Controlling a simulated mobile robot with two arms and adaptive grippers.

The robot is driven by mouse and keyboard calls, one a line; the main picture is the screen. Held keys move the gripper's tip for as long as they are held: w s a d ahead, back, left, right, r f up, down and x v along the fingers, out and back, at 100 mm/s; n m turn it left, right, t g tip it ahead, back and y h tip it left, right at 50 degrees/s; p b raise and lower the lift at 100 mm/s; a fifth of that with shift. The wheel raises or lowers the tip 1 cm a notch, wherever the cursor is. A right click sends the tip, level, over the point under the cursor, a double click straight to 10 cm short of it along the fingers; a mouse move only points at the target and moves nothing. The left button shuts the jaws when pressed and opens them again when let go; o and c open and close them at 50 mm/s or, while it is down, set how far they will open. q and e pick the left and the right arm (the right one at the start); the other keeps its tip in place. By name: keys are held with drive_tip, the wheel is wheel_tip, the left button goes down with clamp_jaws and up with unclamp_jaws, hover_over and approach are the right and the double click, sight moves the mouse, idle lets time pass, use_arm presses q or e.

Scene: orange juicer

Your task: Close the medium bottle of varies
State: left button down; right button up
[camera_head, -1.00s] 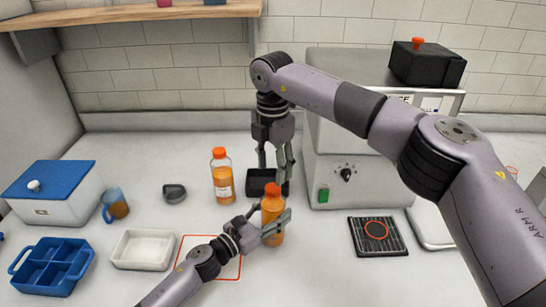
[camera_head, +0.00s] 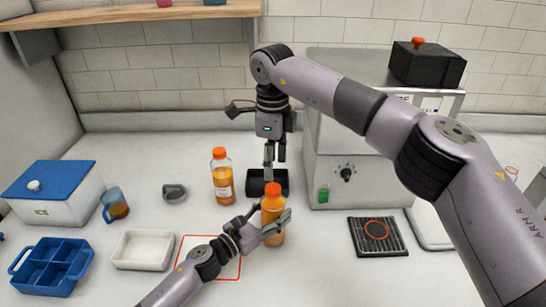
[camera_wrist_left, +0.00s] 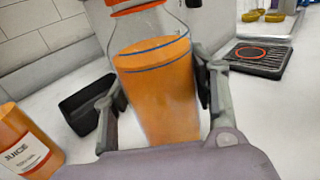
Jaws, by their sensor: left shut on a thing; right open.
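An orange juice bottle (camera_head: 272,215) with an orange cap (camera_head: 273,189) on its top stands upright at the middle of the counter. My left gripper (camera_head: 272,229) is shut around its body from the left. In the left wrist view the bottle (camera_wrist_left: 160,85) sits between the two fingers (camera_wrist_left: 162,95), with orange juice in it and the orange edge of its top at the upper border. My right gripper (camera_head: 271,174) is open, pointing down just above the cap. Its fingers show nearly edge-on, so whether they touch the cap cannot be told.
A second juice bottle (camera_head: 222,177) with an orange cap stands to the left. A small black tray (camera_head: 281,181) lies behind the held bottle. A white tray (camera_head: 143,264), blue caddy (camera_head: 50,270) and jug (camera_head: 115,205) are at left. The large machine (camera_head: 325,150) stands behind at right.

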sight(273, 188)
drive_tip(key=n, duration=0.4)
drive_tip(key=shift+r, duration=0.15)
drive_tip(key=n, duration=0.4)
drive_tip(key=shift+r, duration=0.1)
drive_tip(key=n, duration=0.4)
drive_tip(key=shift+r, duration=0.1)
drive_tip(key=n, duration=0.4)
drive_tip(key=shift+r+n, duration=0.1)
drive_tip(key=shift+n, duration=0.2)
drive_tip(key=shift+f, duration=4)
